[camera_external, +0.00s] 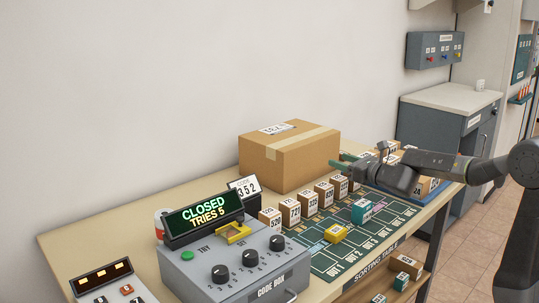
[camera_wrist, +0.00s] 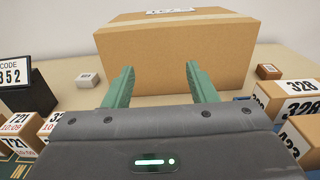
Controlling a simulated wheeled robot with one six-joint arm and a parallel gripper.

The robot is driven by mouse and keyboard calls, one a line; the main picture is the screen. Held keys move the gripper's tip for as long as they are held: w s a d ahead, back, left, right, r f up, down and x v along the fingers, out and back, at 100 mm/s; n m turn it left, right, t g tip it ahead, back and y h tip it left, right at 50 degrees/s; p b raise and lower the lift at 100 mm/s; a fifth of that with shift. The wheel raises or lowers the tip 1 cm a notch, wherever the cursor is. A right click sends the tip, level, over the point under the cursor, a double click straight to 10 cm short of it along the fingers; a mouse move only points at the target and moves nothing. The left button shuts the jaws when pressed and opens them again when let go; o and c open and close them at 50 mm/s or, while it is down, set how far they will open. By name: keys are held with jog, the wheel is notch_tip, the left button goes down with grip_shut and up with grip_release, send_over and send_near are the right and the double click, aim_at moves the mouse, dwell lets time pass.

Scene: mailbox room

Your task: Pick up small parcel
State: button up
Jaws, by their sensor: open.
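My gripper (camera_external: 343,163) reaches over the sorting table with its green fingers apart and nothing between them. In the wrist view my gripper (camera_wrist: 161,76) points toward a large taped cardboard box (camera_wrist: 178,58), which stands beyond the fingertips. The same large box is at the back of the table in the external view (camera_external: 300,158). Several small numbered parcels stand in a row, among them parcel 520 (camera_external: 271,221). In the wrist view a parcel marked 328 (camera_wrist: 289,94) is at the right and one marked 721 (camera_wrist: 22,128) at the left. Which one is the task's small parcel is unclear.
The code box (camera_external: 233,268) with its "CLOSED TRIES 5" display (camera_external: 203,214) stands at the front left. A teal parcel (camera_external: 361,211) and a yellow parcel (camera_external: 335,233) lie on the green slot mat (camera_external: 325,262). In the wrist view a small pale box (camera_wrist: 88,80) and a small brown box (camera_wrist: 269,71) flank the large box.

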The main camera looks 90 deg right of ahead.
aim_at(335, 176)
notch_tip(335, 176, down, 3)
jog(key=shift+d+f+b, duration=0.15)
jog(key=shift+b, duration=0.7)
notch_tip(335, 176, down, 4)
jog(key=shift+w+d+f+b, duration=0.1)
jog(key=shift+f+b, duration=0.05)
jog(key=shift+b, duration=0.9)
jog(key=shift+w+d+r, duration=0.3)
jog(key=shift+w+d, duration=0.45)
jog(key=shift+w, duration=0.05)
jog(key=shift+w+d, duration=0.15)
jog(key=shift+d, duration=0.05)
jog(key=shift+c, duration=0.2)
jog(key=c, duration=0.7)
